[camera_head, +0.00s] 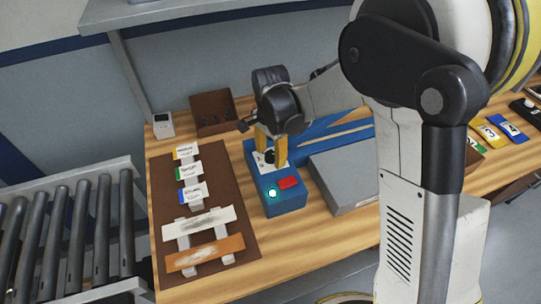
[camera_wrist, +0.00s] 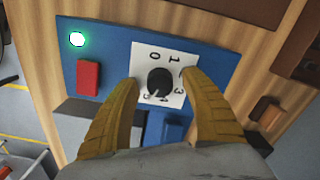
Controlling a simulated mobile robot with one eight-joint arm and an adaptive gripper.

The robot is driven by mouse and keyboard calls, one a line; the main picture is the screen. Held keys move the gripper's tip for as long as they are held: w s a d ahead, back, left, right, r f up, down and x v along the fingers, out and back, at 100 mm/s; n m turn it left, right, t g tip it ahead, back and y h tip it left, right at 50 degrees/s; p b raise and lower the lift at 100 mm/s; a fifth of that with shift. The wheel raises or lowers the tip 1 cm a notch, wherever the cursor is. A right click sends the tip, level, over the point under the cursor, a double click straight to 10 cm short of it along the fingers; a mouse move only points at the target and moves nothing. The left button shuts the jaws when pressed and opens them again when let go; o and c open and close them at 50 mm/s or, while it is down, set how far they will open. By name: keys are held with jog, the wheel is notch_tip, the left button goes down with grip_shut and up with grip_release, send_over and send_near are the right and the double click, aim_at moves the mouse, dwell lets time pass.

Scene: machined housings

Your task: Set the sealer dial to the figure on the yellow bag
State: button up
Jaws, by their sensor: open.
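The blue sealer (camera_head: 283,200) stands on the wooden bench. Its black dial (camera_wrist: 160,82) sits on a white plate (camera_wrist: 146,64) with figures; 0, 1 and 3 are readable, and others are partly hidden. A small pale mark shows on the dial's lower edge; I cannot tell its exact setting. My gripper (camera_head: 271,150) is over the dial, its yellow-brown fingers open on either side of it in the wrist view (camera_wrist: 161,80). A yellow bag (camera_head: 488,133) lies at the far right of the bench; its figure looks like a 3 but is small.
The sealer has a red button (camera_wrist: 88,77) and a lit green lamp (camera_wrist: 76,39). A grey block (camera_head: 345,180) is right of it. A blue bag (camera_head: 509,128) lies beside the yellow one. A brown mat (camera_head: 165,225) with cards and strips is left. A brown bin (camera_head: 212,108) stands behind.

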grip_shut()
jog(key=shift+n, duration=0.4)
jog(key=n, duration=0.3)
jog(key=shift+n+b, duration=0.3)
jog(key=shift+n, duration=0.1)
jog(key=n, duration=0.9)
jog(key=shift+b, duration=0.3)
jog(key=shift+n, duration=2)
